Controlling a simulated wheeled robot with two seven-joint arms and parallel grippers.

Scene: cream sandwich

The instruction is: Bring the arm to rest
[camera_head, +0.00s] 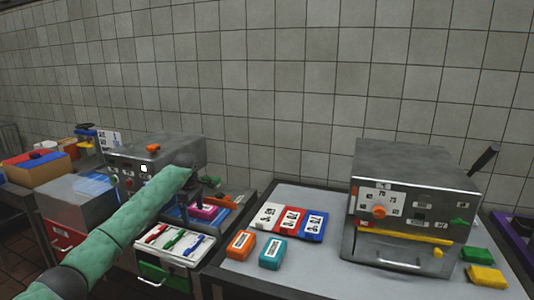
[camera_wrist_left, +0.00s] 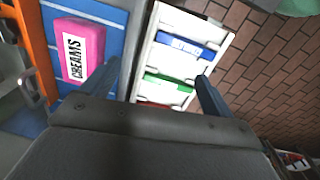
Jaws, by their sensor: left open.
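My left gripper (camera_head: 198,198) reaches in from the left on its green-sleeved arm, over the counter by the left metal machine. In the left wrist view its two fingers (camera_wrist_left: 158,90) stand apart, with nothing between them but the view of a white tray beyond. The pink box marked CREAMS (camera_wrist_left: 80,48) lies on a blue surface to the left of the fingers, apart from them; it also shows in the head view (camera_head: 206,212). My right gripper is not in view.
The white tray (camera_head: 150,246) holds several coloured pens or packets. A metal machine with a yellow bar (camera_head: 410,210) stands on the right table. Orange (camera_head: 240,245) and teal (camera_head: 272,252) blocks and several cards lie beside it. Tiled wall behind.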

